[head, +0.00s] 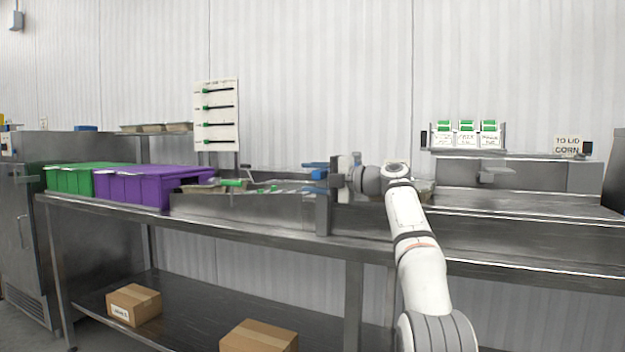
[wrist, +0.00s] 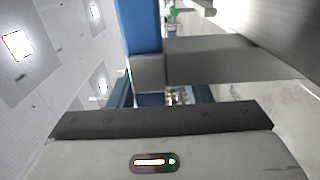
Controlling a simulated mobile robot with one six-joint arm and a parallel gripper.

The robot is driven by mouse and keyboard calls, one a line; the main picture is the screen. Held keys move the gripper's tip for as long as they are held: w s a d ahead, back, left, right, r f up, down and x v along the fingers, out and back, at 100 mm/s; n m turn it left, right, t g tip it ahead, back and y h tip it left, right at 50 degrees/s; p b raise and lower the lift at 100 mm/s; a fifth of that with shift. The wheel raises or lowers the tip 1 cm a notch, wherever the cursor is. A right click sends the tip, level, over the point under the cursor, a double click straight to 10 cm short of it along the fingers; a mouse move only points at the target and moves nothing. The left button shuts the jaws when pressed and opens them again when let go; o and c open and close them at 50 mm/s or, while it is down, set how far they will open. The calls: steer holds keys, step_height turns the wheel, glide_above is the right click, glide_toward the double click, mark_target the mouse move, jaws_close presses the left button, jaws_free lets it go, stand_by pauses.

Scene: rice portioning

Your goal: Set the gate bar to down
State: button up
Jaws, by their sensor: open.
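My white arm reaches over the steel counter, and my gripper (head: 333,180) is at its end, pointing left, with its jaws open. A small blue part (head: 316,172), perhaps of the gate bar, shows just left of my gripper in the head view. I cannot tell whether they touch. In the wrist view a blue upright piece (wrist: 142,25) stands close in front of my gripper, near a grey block (wrist: 215,60). The gate bar's position, up or down, is not clear. My gripper and wrist hide part of that area in the head view.
Green bins (head: 70,179) and purple bins (head: 150,187) stand on the counter's left. A green-handled tool (head: 231,182) lies between them and my gripper. A steel post (head: 323,215) stands below my gripper. Cardboard boxes (head: 134,304) are on the lower shelf. The right counter (head: 520,230) looks clear.

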steer(key=b+v, duration=0.2)
steer(key=v, duration=0.5)
steer(key=shift+s+d+f, duration=0.1)
steer(key=shift+d, duration=0.3)
steer(key=shift+a+r+m+h+p, duration=0.25)
steer(key=shift+r+m+h+p, duration=0.05)
steer(key=shift+r+m+p, duration=0.4)
steer(key=s+a+r+m+g+h+p, duration=0.2)
steer(key=s+m+h+p, duration=0.6)
steer(key=s+m+p, duration=0.9)
steer(key=s+d+f+m+g+h+p, duration=0.1)
steer(key=s+d+f+m+h+p, duration=0.2)
steer(key=s, duration=1.1)
steer(key=s+d+f+m+g+h+p, duration=0.2)
steer(key=s+m+p, duration=0.7)
steer(key=s+p, duration=0.5)
steer(key=shift+d+f+g+h+p, duration=0.3)
steer(key=shift+d+f+h+p, duration=0.4)
steer(key=shift+d+h+p, duration=0.35)
